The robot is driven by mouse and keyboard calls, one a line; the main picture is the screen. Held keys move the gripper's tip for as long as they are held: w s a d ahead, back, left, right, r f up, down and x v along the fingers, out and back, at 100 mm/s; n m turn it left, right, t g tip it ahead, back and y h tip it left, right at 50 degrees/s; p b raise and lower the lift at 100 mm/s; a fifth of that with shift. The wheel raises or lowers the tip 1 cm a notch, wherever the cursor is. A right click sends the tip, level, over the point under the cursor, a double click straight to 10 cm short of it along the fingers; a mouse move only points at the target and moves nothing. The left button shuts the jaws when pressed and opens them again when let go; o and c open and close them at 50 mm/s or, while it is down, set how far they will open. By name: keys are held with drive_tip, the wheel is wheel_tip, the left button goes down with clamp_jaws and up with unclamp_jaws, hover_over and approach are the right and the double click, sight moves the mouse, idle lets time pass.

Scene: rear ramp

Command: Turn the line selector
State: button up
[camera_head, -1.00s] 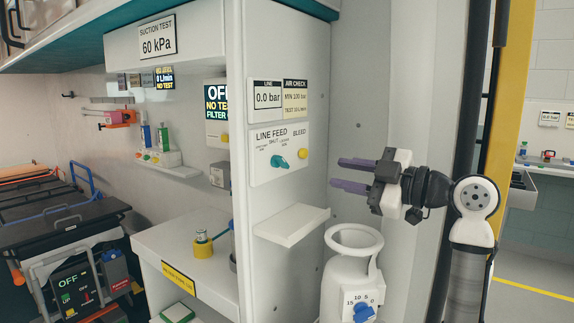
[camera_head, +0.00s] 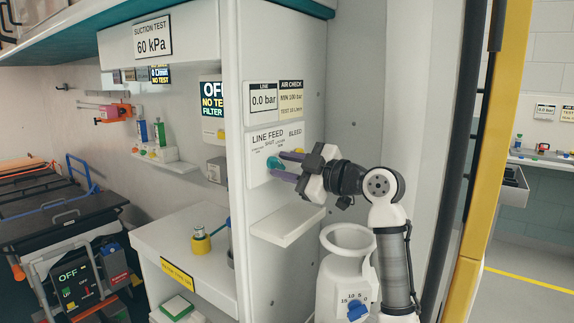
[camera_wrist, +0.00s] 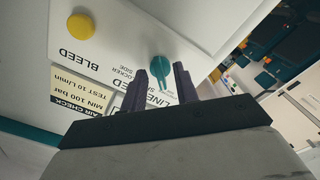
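The line selector is a teal knob (camera_head: 272,163) on the white LINE FEED panel (camera_head: 256,147), on the upright cabinet face. Small position labels beside it are hard to read, though SHUT shows. My gripper (camera_head: 277,165) is open, with its two purple fingers reaching left to the knob, one higher and one lower. In the wrist view, the knob (camera_wrist: 158,66) appears between and just beyond the fingertips (camera_wrist: 160,74). I cannot tell whether either finger touches it.
A yellow BLEED button (camera_wrist: 81,27) sits beside the knob on the same panel. A white shelf (camera_head: 288,222) juts out below the panel. A white vessel with a ring-shaped top (camera_head: 347,238) and a blue dial (camera_head: 357,311) stands below my arm.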

clamp_jaws()
drive_tip(key=shift+m, duration=0.3)
drive_tip(key=m+p, duration=0.1)
drive_tip(key=m, duration=0.5)
drive_tip(key=shift+r+p, duration=0.1)
drive_tip(key=shift+p, duration=0.3)
drive_tip(key=m+p, duration=0.5)
drive_tip(key=m, duration=0.6)
drive_tip(key=shift+r, duration=0.1)
drive_tip(key=shift+m, duration=0.3)
